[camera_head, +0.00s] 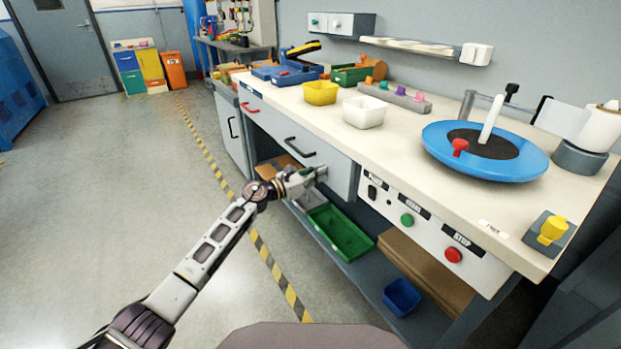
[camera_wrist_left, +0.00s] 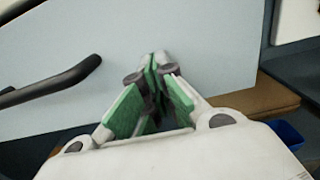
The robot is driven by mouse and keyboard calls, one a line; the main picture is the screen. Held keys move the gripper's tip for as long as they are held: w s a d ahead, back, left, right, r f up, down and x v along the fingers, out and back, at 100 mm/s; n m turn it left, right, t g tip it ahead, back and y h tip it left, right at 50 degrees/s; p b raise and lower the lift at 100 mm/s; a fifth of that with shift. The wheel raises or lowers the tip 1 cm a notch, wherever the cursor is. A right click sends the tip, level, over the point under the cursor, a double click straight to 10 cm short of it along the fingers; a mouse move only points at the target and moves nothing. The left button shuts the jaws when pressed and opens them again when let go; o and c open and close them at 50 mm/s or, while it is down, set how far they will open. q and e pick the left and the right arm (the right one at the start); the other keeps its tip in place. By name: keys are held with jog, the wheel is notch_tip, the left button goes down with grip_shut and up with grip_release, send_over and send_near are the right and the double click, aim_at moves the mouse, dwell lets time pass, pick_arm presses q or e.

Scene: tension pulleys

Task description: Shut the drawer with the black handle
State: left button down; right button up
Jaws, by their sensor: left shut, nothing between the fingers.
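The drawer's pale front (camera_head: 325,163) is below the worktop, left of the button panel, and its right edge looks a little proud of that panel. Its black handle (camera_head: 299,148) is left of and above my left gripper (camera_head: 320,172). In the left wrist view, the front (camera_wrist_left: 205,45) fills the background and the handle (camera_wrist_left: 50,84) is at the left. My left gripper (camera_wrist_left: 157,68) is shut and empty, its tips at the front's right part; I cannot tell whether they touch it. The inside of the drawer is hidden. My right gripper is not in view.
A red-handled drawer (camera_head: 250,107) and a black-handled door (camera_head: 230,128) are to the left. The button panel (camera_head: 430,235) is to the right. Below, a lower shelf holds a green tray (camera_head: 340,235) and a blue bin (camera_head: 402,297). The floor (camera_head: 130,190) at left is clear.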

pick_arm(q)
jog(key=shift+w+d+r, duration=0.15)
jog(key=shift+d, duration=0.05)
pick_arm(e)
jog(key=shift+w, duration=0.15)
pick_arm(q)
jog(key=shift+r, duration=0.1)
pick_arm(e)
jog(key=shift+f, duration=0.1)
pick_arm(q)
jog(key=p+v, duration=0.1)
jog(key=v, duration=1.3)
jog(key=shift+f+p, duration=0.3)
jog(key=shift+p, duration=0.05)
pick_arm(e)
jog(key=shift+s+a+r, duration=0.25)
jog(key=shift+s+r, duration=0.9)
